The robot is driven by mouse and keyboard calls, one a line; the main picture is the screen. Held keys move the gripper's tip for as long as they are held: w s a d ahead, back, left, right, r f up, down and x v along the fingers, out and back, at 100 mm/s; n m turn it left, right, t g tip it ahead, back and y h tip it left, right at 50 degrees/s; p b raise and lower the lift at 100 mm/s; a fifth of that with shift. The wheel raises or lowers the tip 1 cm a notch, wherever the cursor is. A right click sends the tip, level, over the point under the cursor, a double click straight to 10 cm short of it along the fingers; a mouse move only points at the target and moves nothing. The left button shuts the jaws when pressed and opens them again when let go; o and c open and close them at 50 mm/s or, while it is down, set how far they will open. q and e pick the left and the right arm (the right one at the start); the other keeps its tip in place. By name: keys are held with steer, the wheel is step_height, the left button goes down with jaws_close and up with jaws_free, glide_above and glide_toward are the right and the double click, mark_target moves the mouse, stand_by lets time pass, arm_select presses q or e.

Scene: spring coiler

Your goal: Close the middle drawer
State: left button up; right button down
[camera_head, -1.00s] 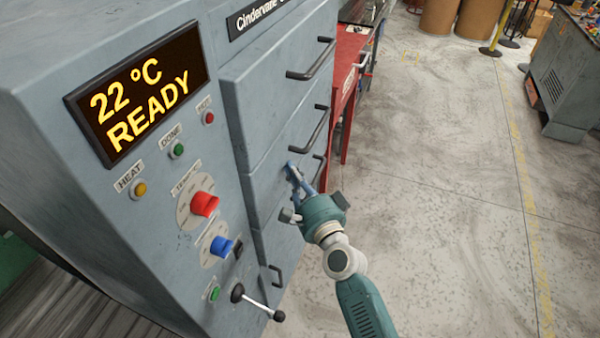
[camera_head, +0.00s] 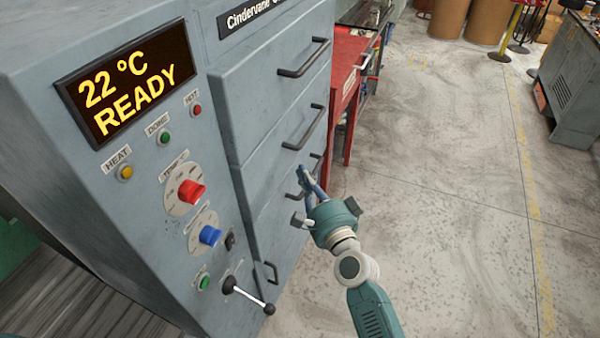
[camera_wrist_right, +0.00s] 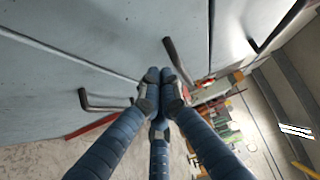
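The grey machine has a stack of drawer fronts with dark bar handles. I take the middle drawer (camera_head: 275,140) to be the one with the second handle from the top (camera_head: 307,127). Its front looks almost flush with the drawers around it; I cannot tell whether a small gap remains. My right gripper (camera_head: 304,172) is just below that handle, in front of the drawer stack and near a lower handle (camera_head: 293,193). In the right wrist view its blue fingers (camera_wrist_right: 160,78) are drawn together and empty; contact with the front is unclear. My left gripper is out of view.
The machine's control panel shows a READY display (camera_head: 128,83), with red (camera_head: 191,190) and blue (camera_head: 210,235) knobs and a lever (camera_head: 250,294). A red bench (camera_head: 349,88) stands beyond the drawers.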

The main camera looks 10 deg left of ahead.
steer(key=b+v, duration=0.1)
steer(key=v, duration=0.7)
steer(key=s+d+f+n+g+h, duration=0.2)
steer(key=s+d+f, duration=0.15)
steer(key=f, duration=0.85)
steer(key=s+d+f+n+g+h, duration=0.1)
steer(key=s+d+f+n+g, duration=0.2)
steer(key=f, duration=0.9)
steer(key=s+d+f+n+g+h, duration=0.15)
steer(key=s+f, duration=0.35)
steer(key=f, duration=0.7)
steer(key=s+d+f+n+g+h, duration=0.1)
steer(key=s+d+f+n+g, duration=0.1)
steer(key=s+d+f, duration=0.5)
steer(key=s+d+f+n+g+h, duration=0.2)
steer(key=s+f+n+g, duration=0.1)
steer(key=s+f, duration=0.7)
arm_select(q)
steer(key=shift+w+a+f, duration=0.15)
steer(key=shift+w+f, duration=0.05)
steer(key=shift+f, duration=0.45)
arm_select(e)
steer(key=s+d+f+n+g, duration=0.1)
steer(key=s+d, duration=0.3)
steer(key=s, duration=0.4)
steer(key=s+d+f+n+g+h, duration=0.1)
steer(key=s+d+f, duration=0.3)
steer(key=s, duration=0.5)
steer(key=shift+s+n+g, duration=0.25)
steer(key=shift+n+g, duration=0.4)
